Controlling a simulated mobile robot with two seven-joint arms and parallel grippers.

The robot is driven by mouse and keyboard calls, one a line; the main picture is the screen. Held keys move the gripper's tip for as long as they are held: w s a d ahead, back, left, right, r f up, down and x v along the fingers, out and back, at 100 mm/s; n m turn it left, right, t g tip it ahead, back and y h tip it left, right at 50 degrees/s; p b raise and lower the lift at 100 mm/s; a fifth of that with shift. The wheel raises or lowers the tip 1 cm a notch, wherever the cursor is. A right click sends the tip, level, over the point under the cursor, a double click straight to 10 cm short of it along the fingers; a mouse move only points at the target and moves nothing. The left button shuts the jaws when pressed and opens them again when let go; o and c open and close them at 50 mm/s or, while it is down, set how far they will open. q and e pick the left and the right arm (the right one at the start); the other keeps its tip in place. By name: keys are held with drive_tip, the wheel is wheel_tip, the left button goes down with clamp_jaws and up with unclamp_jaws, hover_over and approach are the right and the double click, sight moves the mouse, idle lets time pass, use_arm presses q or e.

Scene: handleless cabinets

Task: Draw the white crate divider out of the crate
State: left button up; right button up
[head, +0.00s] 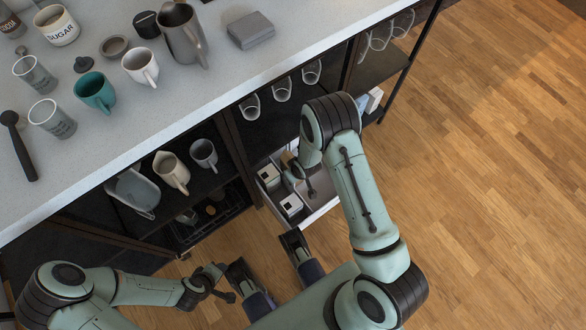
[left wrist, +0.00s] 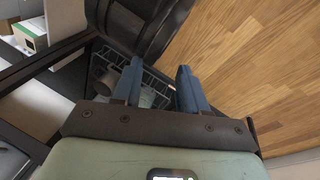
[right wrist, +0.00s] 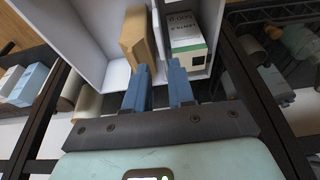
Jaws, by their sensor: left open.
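The white crate (head: 322,211) sits low in the cabinet in the head view, partly hidden by my right arm. In the right wrist view, the crate (right wrist: 85,28) is open toward me. The white divider (right wrist: 160,35) appears as a thin upright panel between a brown box and a white-green box. My right gripper (right wrist: 158,66) is open, its fingertips on either side of the divider's near edge; contact cannot be told. In the head view my right gripper (head: 297,178) is at the crate. My left gripper (left wrist: 158,75) is open and empty, low before the cabinet.
The brown box (right wrist: 138,40) and white-green box (right wrist: 188,42) stand close beside the right fingers. Dark cabinet posts (right wrist: 262,95) flank the crate. A wire basket (left wrist: 105,68) lies beyond the left gripper. The countertop (head: 205,100) overhangs the shelves; wooden floor (head: 480,220) is clear at right.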

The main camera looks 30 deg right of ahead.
drive_tip(key=shift+w+f, duration=0.2)
drive_tip(key=shift+f, duration=0.15)
drive_tip(key=b, duration=0.3)
hover_over(292, 189)
drive_tip(key=w, duration=0.1)
wheel_tip(292, 189, down, 8)
drive_tip(key=shift+d+r, duration=0.1)
drive_tip(key=shift+r, duration=0.1)
drive_tip(key=b+x, duration=0.1)
drive_tip(key=x, duration=0.2)
drive_tip(key=shift+w+f, duration=0.35)
drive_tip(key=shift+f, duration=0.25)
use_arm(q)
wheel_tip(292, 189, down, 7)
drive_tip(key=s+a, duration=0.1)
drive_tip(key=a, duration=0.1)
drive_tip(key=shift+a+r+g+y, duration=0.2)
drive_tip(key=shift+a+g+y, duration=0.1)
